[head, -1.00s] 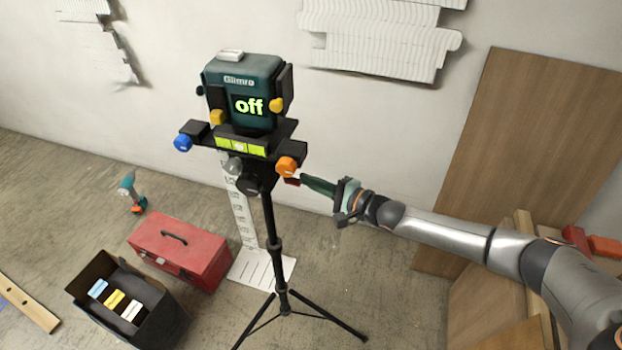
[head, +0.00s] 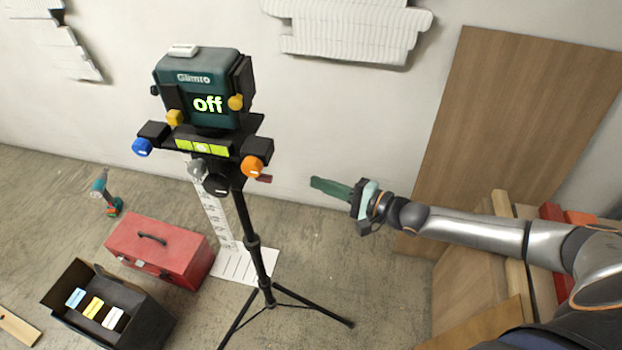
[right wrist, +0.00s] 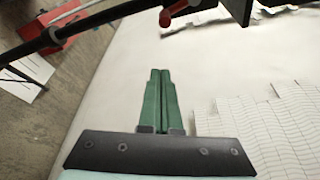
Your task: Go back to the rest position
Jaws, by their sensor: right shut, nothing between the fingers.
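My right gripper (head: 331,188) points left in the head view, to the right of the tripod and clear of it. Its green fingers are together with nothing between them; the right wrist view shows them (right wrist: 160,98) side by side. A dark green device (head: 200,90) showing "off" sits on a black tripod (head: 254,243). Below the device are a yellow-green level vial (head: 202,146) and blue (head: 142,147), orange (head: 251,166) and grey knobs. My left gripper is not in view.
A red toolbox (head: 160,250), an open black box (head: 140,322) and a drill (head: 104,192) are on the floor at left. A wooden panel (head: 510,130) leans on the wall at right, with planks below it. Pale wall reliefs (head: 345,30) hang above. Space between gripper and tripod is free.

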